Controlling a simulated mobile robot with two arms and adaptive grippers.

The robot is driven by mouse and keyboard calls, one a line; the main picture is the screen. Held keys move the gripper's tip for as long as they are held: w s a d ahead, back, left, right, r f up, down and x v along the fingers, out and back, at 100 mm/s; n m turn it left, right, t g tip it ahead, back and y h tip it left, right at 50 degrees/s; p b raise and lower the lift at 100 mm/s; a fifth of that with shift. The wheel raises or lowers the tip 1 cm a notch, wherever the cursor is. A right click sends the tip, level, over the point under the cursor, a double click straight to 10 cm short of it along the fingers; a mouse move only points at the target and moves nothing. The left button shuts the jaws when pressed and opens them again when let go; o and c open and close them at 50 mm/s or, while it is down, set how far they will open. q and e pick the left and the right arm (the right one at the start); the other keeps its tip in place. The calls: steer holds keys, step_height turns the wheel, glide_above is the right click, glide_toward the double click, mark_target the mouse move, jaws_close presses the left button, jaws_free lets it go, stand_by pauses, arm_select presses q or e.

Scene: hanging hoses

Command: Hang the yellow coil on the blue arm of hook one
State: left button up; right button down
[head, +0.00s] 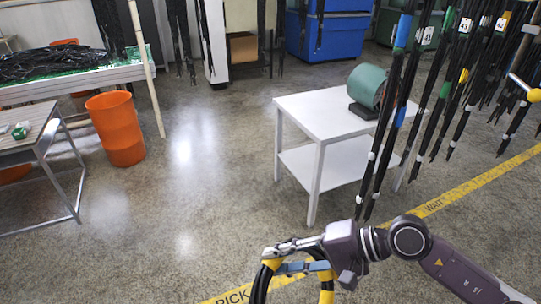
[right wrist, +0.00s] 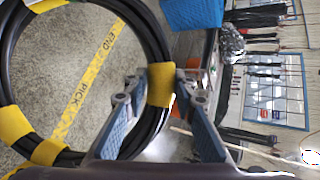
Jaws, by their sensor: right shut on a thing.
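The yellow coil is a loop of black hose with yellow bands. In the right wrist view the coil (right wrist: 165,45) fills the left side, and one yellow band (right wrist: 160,86) lies between my fingers. My right gripper (head: 291,257) is at the bottom centre of the head view, shut on the coil. Only the top part of the coil (head: 326,279) shows there, hanging below the fingers; the rest is cut off by the frame. I cannot make out hook one or its blue arm in either view. My left gripper is not in view.
Black hoses with number tags (head: 423,37) hang at the upper right, some close above my right arm. A white table (head: 318,115) with a green cylinder (head: 366,85) stands ahead. An orange bin (head: 116,128) is at left. Floor between is clear.

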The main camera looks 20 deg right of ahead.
step_height(320, 180, up, 22)
steer(key=w+p, duration=0.1)
steer(key=p, duration=1.3)
steer(key=shift+w+f, duration=0.25)
steer(key=c, duration=2.3)
jaws_free()
steer(key=shift+a, duration=0.1)
steer(key=c, duration=0.4)
jaws_close()
